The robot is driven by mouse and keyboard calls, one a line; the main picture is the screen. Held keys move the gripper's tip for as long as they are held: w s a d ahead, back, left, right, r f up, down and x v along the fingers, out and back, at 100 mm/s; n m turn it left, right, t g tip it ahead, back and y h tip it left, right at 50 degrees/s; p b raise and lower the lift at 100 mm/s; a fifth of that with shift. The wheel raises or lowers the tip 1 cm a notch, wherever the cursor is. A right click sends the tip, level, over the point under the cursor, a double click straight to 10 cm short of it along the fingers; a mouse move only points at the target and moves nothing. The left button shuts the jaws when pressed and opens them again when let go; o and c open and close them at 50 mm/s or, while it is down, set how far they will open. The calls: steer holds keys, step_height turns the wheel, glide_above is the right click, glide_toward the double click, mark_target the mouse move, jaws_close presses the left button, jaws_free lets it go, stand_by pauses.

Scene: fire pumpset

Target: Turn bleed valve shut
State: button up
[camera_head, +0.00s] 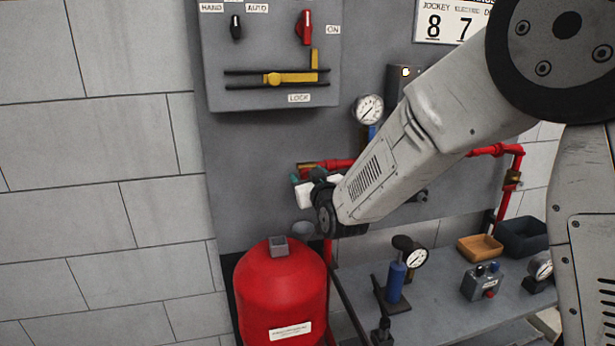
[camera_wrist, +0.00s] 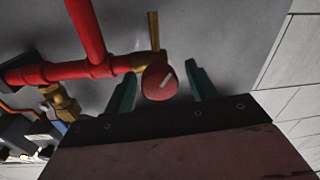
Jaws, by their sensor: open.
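The bleed valve's red round knob (camera_wrist: 160,82) with a white mark shows in the wrist view, in front of a brass fitting (camera_wrist: 146,61) at the end of a red pipe (camera_wrist: 70,71). My gripper (camera_wrist: 160,72) is open, with one green finger on each side of the knob. Gaps show between the knob and both fingers. The depth between fingertips and knob is hard to tell. In the head view, my gripper (camera_head: 298,184) is at the grey panel near the brass fitting (camera_head: 307,168), and the knob is hidden or too small to make out.
A red tank (camera_head: 281,300) stands below my gripper. A pressure gauge (camera_head: 368,109) and a switch panel (camera_head: 270,55) are above. A bench (camera_head: 440,310) at the lower right holds a blue gauge stand (camera_head: 395,282), a control box (camera_head: 482,283) and trays. In the wrist view, another brass valve (camera_wrist: 62,102) is at left.

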steer(key=shift+w, duration=0.15)
steer(key=c, duration=1)
